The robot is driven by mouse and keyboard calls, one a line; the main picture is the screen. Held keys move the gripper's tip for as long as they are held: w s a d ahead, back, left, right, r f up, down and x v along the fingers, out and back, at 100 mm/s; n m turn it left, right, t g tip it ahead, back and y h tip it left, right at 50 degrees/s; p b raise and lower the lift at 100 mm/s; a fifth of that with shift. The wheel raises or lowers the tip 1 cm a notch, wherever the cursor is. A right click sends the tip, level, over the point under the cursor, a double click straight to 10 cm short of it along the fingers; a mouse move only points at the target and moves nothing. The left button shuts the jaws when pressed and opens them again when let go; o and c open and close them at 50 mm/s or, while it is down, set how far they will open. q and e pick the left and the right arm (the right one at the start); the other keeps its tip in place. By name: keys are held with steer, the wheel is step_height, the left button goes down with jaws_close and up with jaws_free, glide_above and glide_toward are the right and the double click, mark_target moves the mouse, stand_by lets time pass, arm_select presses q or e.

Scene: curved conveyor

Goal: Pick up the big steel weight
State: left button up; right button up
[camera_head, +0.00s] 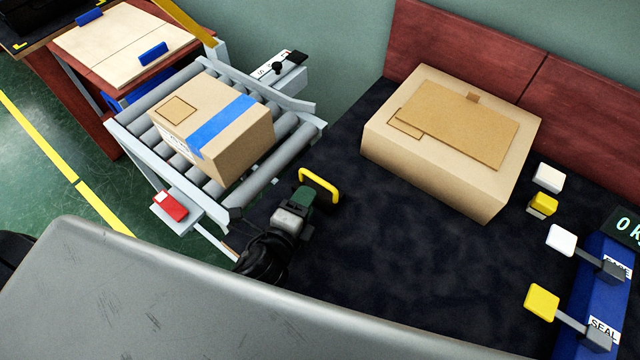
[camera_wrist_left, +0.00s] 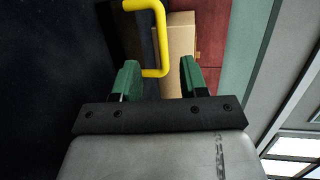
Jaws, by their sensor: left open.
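A yellow U-shaped handle (camera_head: 320,180) shows just beyond my left gripper (camera_head: 306,196) in the head view. It also shows in the left wrist view (camera_wrist_left: 161,40), ahead of and partly between the green fingers (camera_wrist_left: 160,80). The left gripper is open, with a gap between its fingers, and nothing is clamped in it. I cannot make out a steel body under the handle; it is hidden or blends into the dark surface. I cannot tell whether the fingers touch the handle. My right gripper is not in view.
A taped carton (camera_head: 216,122) sits on the roller conveyor (camera_head: 290,135) at left. A larger carton (camera_head: 450,140) stands on the dark tabletop (camera_head: 400,265), before a red backboard (camera_head: 590,110). The middle tabletop is clear.

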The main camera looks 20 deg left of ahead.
mark_target(317, 181)
arm_select(q)
steer(key=shift+x, duration=1)
steer(key=p+x, duration=0.1)
steer(key=x, duration=0.3)
steer(key=shift+w+a+r, duration=0.1)
steer(key=shift+w+r, duration=0.05)
steer(key=shift+r, duration=0.05)
steer(key=shift+w+f, duration=0.2)
steer(key=shift+w, duration=0.35)
jaws_close()
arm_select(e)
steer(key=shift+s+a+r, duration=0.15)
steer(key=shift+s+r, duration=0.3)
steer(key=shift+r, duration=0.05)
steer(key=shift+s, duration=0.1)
arm_select(q)
steer(key=shift+r, duration=0.15)
